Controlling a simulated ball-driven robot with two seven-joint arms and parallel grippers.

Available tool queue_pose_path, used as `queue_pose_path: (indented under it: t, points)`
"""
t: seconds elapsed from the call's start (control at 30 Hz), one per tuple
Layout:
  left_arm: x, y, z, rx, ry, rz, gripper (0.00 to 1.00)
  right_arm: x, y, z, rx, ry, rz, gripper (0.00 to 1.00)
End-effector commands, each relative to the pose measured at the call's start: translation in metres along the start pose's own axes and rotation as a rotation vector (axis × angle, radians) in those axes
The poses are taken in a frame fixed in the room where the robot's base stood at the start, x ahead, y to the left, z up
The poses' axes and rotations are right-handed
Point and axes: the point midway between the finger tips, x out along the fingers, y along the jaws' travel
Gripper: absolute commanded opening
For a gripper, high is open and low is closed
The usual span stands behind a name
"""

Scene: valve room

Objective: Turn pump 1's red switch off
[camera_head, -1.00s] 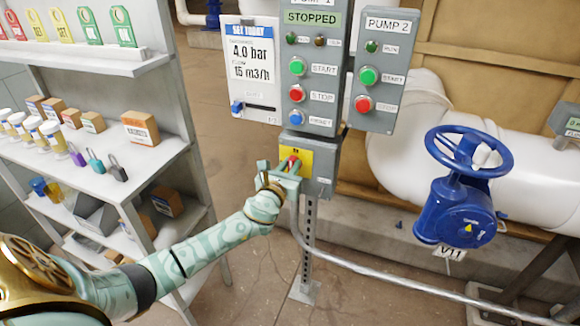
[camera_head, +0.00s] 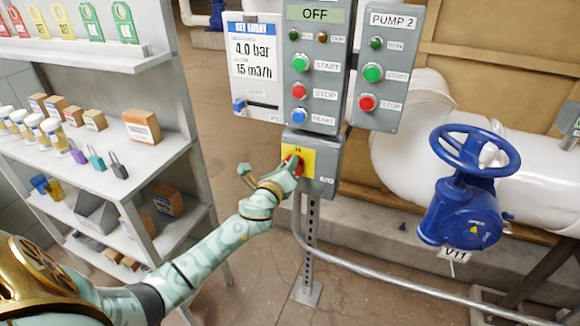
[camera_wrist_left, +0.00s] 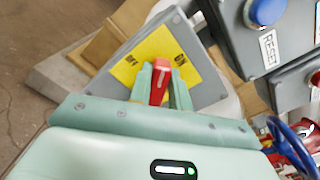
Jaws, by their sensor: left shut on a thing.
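Pump 1's red switch (camera_wrist_left: 160,80) sits on a yellow plate (camera_wrist_left: 138,60) marked OFF and ON, on a small grey box (camera_head: 326,170) below the pump 1 panel (camera_head: 311,85). My left gripper (camera_head: 293,166) is at the plate, and its two fingers are closed on either side of the red handle in the left wrist view. In the head view the gripper covers most of the handle. The panel's display (camera_head: 315,14) reads OFF. My right gripper is not in view.
The pump 2 panel (camera_head: 388,70) hangs to the right, and a set-value sheet (camera_head: 255,60) to the left. A blue handwheel valve (camera_head: 462,200) stands at the right before white pipes. A shelf (camera_head: 150,160) with boxes and padlocks is at the left. A conduit (camera_head: 400,284) crosses low.

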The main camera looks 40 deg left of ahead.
Motion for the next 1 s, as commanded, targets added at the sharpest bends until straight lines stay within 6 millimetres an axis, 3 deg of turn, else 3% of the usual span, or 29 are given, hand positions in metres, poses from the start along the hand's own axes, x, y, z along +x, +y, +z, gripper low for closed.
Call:
queue_pose_path:
  t: [0.6,1.0]
  points:
    - [0.0,0.011,-0.003,-0.576,-0.002,0.002,0.0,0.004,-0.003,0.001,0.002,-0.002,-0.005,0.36]
    - [0.0,0.015,-0.005,-0.833,-0.002,0.002,0.0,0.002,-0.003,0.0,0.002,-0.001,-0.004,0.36]
